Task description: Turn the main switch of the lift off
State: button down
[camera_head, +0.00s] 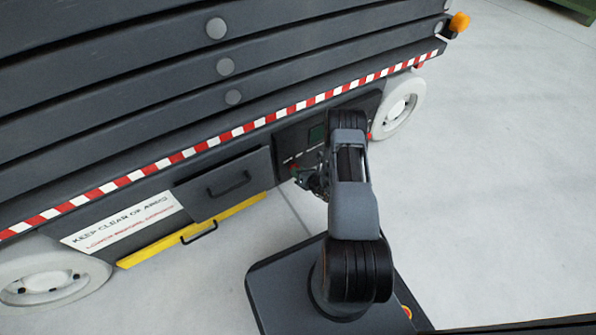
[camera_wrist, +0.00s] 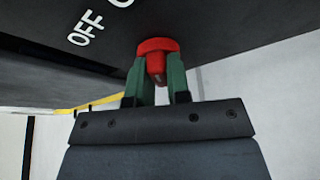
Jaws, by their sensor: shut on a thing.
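The lift (camera_head: 150,170) fills the left of the head view, with a dark control panel (camera_head: 290,143) on its side between the wheels. The red main switch (camera_wrist: 157,50) shows in the wrist view on the dark panel. White OFF lettering (camera_wrist: 86,28) is to its left, and part of another marking is cut off at the top edge. My gripper (camera_wrist: 161,78) is shut on the red switch, with a green finger on each side of its grip. In the head view my gripper (camera_head: 312,180) is at the panel, and my arm partly hides it.
A grey box with a handle (camera_head: 228,183) sits left of the panel, above a yellow tray edge (camera_head: 195,232). White wheels stand at the lower left (camera_head: 45,278) and right (camera_head: 402,105). The pale floor (camera_head: 490,170) to the right is clear.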

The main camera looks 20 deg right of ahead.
jog(key=n+h, duration=0.2)
jog(key=n, duration=0.1)
jog(key=shift+a+n+h, duration=0.1)
jog(key=shift+n+h, duration=0.3)
dwell(0.6)
jog(key=c, duration=1.1)
grip_release()
jog(key=shift+s+r, duration=0.1)
jog(key=p+v, duration=0.5)
jog(key=v, duration=0.8)
jog(key=shift+s, duration=0.3)
jog(key=shift+r, duration=0.15)
